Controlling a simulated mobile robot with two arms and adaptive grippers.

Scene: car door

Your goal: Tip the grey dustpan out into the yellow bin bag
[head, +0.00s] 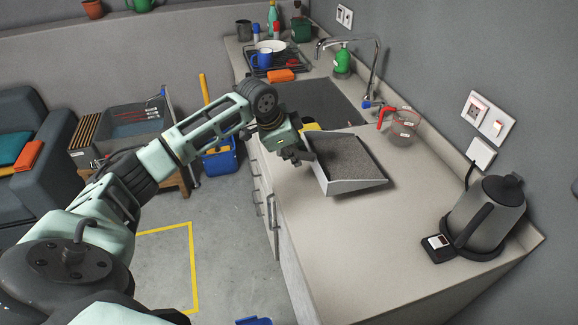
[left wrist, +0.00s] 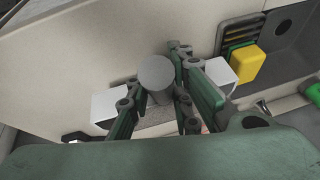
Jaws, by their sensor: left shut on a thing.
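The grey dustpan (head: 351,166) is over the counter, in the middle of the head view, its dark inner face up. I cannot tell whether it touches the counter. My left gripper (head: 297,156) is at its left side, shut on its handle. In the left wrist view the round grey handle end (left wrist: 157,73) sits between the fingers of the left gripper (left wrist: 160,92), with pale parts of the pan on both sides. My right gripper is not in view. I cannot make out a yellow bin bag in either view.
The counter (head: 330,240) is clear in front of the dustpan. A kettle (head: 487,215) stands at right and a measuring jug (head: 402,127) behind. The sink (head: 325,100) lies beyond. A blue bucket (head: 220,161) stands on the floor left of the counter.

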